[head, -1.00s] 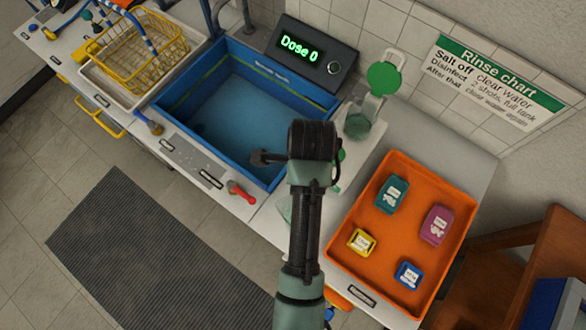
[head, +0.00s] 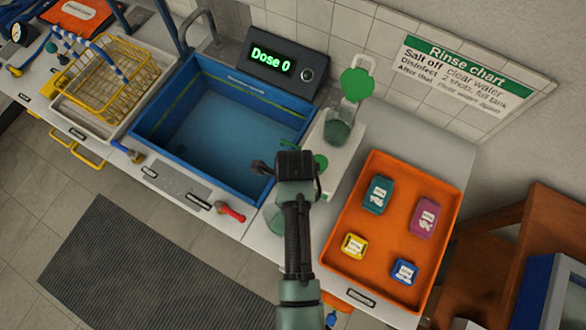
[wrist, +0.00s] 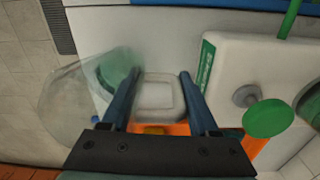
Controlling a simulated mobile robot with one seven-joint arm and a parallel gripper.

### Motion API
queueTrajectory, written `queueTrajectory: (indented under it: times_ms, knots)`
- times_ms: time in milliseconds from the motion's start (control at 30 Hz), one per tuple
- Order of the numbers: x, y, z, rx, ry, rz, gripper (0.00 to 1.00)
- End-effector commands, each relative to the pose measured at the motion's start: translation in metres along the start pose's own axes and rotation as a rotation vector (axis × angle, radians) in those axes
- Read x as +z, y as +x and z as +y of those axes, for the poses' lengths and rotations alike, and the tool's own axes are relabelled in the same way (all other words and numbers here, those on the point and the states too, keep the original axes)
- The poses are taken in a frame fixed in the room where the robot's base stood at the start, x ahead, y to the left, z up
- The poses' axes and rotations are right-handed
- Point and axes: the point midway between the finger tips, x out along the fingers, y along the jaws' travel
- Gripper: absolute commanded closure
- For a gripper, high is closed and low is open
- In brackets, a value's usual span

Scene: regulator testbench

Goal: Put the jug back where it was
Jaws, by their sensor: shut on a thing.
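The jug (wrist: 72,103) is clear and see-through, at the left of the wrist view beside my left finger. In the head view part of the jug (head: 277,219) shows faintly left of my forearm, over the front of the counter. My gripper (wrist: 160,76) is shut on the jug, with its fingers spread around a pale, squarish piece that looks like the handle. The exact contact is hard to make out. In the head view my arm hides the fingers. I cannot tell whether the jug touches the counter.
The blue water-filled sink (head: 215,110) lies to the left. The orange tray (head: 392,255) with several packets lies to the right. A white unit with a green-lidded container (head: 338,127) stands behind my gripper. A red-handled valve (head: 231,212) is at the front left.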

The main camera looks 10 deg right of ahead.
Motion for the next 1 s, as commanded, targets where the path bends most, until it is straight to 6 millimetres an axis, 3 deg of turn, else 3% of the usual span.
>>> queueTrajectory:
  times_ms: [167,567,600,767,1000]
  knots:
    - [0.0,0.018,-0.001,0.0,-0.001,0.0,1.0]
    - [0.001,0.023,-0.001,-0.001,-0.001,-0.001,1.0]
    - [0.0,0.023,-0.001,-0.001,-0.001,0.0,0.35]
    - [0.0,0.023,-0.001,-0.001,-0.001,0.0,0.09]
    - [0.0,0.022,-0.001,-0.001,-0.001,0.0,0.09]
